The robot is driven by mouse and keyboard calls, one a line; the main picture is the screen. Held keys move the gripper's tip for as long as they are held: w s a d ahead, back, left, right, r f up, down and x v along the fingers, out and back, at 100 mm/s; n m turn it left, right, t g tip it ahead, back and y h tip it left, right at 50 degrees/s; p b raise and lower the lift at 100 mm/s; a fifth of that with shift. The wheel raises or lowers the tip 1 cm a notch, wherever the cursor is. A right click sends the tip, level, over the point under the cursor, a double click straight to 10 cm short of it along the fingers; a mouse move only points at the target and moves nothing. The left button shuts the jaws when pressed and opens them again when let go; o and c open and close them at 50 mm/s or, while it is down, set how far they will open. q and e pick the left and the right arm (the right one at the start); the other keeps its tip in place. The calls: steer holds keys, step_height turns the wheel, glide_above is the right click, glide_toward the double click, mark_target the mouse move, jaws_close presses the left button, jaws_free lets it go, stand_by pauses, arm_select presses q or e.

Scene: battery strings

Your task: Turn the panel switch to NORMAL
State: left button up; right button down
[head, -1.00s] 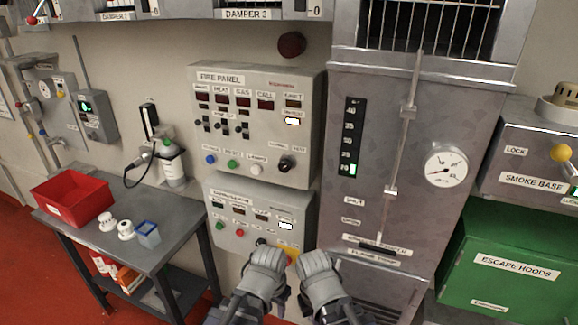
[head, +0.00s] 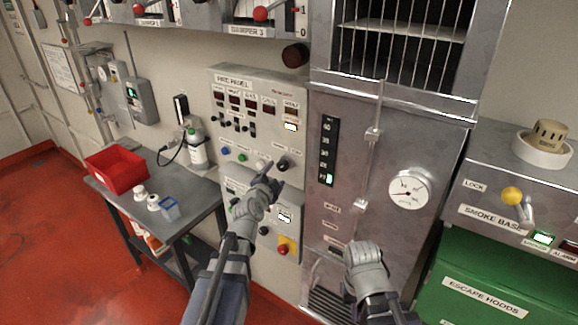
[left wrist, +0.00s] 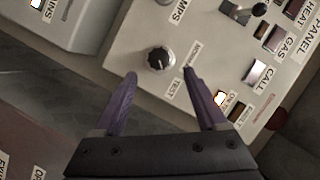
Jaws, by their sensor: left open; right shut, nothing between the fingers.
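The panel switch is a black rotary knob (head: 283,163) at the lower right of the grey fire panel (head: 228,82). In the left wrist view the knob (left wrist: 160,59) stands ahead of my fingertips, between their lines and apart from them. One label beside it reads TEST (left wrist: 175,88); another, partly blocked by a finger, looks like NORMAL (left wrist: 194,55). I cannot tell which way the knob points. My left gripper (head: 273,176) is open and empty, just below the knob in the head view. My right gripper (head: 362,252) is shut and empty, before the steel cabinet.
A lower panel (head: 289,250) with a red button on yellow sits below the fire panel. A steel cabinet (head: 345,130) with a gauge and vertical rod stands to the right. A table (head: 200,200) with a red bin (head: 116,170) is at left.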

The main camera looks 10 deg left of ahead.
mark_target(281, 167)
arm_select(q)
steer(key=b+x, duration=0.1)
steer(key=x, duration=0.7)
steer(key=shift+b, duration=0.3)
steer(key=shift+s, duration=0.1)
jaws_close()
